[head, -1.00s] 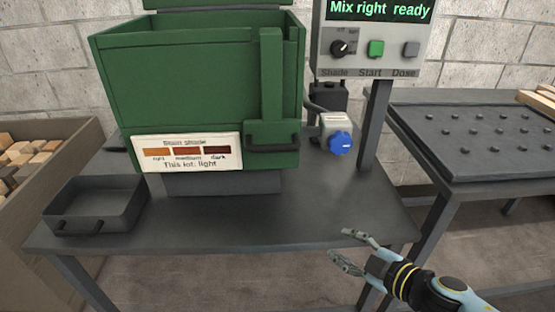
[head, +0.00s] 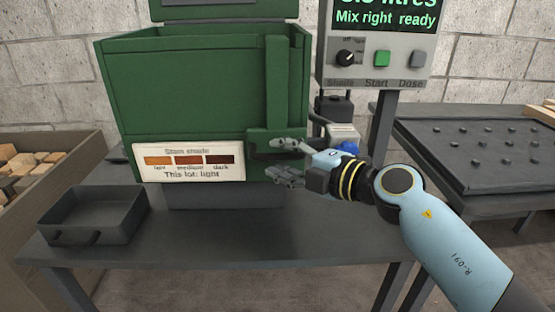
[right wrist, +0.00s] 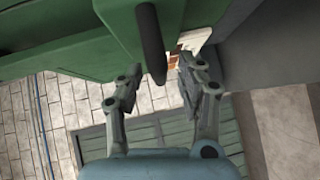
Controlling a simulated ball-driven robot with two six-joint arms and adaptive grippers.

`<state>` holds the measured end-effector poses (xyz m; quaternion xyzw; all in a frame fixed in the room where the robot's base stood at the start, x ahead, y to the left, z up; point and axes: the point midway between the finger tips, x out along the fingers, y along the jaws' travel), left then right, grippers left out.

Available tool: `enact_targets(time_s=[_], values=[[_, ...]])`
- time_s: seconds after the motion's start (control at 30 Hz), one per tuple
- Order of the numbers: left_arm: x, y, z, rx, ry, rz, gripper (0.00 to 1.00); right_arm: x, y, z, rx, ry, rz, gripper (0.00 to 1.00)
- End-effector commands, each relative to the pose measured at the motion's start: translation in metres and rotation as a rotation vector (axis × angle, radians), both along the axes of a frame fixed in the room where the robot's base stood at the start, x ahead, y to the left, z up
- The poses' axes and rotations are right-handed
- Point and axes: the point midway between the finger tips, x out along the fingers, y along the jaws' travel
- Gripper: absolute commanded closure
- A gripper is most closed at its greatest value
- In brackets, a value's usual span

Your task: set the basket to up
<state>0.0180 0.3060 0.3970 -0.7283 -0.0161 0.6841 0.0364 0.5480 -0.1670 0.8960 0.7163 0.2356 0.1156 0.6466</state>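A green tank (head: 190,85) stands on the dark bench. On its front right is an upright green slide (head: 277,85) with a green block (head: 262,138) low on it. The block carries a dark bar handle, which shows in the right wrist view (right wrist: 151,45). The basket itself cannot be made out inside the tank. My right gripper (head: 277,163) is at the block, its fingers partly hiding the handle. In the right wrist view the fingers (right wrist: 160,75) are apart, with the handle's end between them and gaps showing. My left gripper is out of view.
A control panel (head: 376,70) reads "Mix right ready". A blue knob (head: 348,149) is just behind my right gripper. A stain shade label (head: 188,162) says "This lot: light". A shallow tray (head: 92,215) sits at the bench's left. The bench front (head: 220,240) is clear.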

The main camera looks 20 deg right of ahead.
Motion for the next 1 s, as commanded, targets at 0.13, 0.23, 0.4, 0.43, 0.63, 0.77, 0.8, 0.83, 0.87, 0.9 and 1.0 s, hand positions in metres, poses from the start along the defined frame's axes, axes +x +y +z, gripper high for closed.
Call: enact_targets(time_s=[0.13,0.23,0.4,0.43,0.63,0.77,0.8,0.83,0.87,0.9,1.0], values=[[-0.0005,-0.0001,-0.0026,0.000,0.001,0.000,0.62,0.0097,0.0061,-0.0019,0.002,0.001,0.001,0.62],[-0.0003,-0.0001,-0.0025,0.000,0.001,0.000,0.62,0.0115,0.0069,-0.0015,0.000,0.000,0.001,0.62],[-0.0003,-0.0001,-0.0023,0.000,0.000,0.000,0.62,0.0114,0.0068,-0.0014,0.000,0.000,0.001,0.62],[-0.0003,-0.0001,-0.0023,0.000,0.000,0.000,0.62,0.0113,0.0068,-0.0015,0.000,0.000,0.001,0.63],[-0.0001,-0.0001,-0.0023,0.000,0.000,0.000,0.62,0.0112,0.0066,-0.0016,0.001,0.000,0.000,0.89],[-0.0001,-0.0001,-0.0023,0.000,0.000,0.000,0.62,0.0112,0.0066,-0.0014,0.001,0.000,0.000,1.00],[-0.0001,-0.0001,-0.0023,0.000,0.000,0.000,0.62,0.0112,0.0066,-0.0014,0.001,0.000,0.000,1.00],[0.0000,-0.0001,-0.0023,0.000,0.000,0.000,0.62,0.0112,0.0066,-0.0013,0.001,0.000,0.000,1.00],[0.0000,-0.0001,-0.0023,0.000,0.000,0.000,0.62,0.0112,0.0066,-0.0013,0.001,0.000,0.000,1.00],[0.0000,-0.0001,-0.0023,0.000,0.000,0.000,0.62,0.0113,0.0066,-0.0012,0.001,0.000,0.000,1.00],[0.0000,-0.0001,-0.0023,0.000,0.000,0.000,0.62,0.0113,0.0066,-0.0011,0.001,0.000,0.000,1.00]])
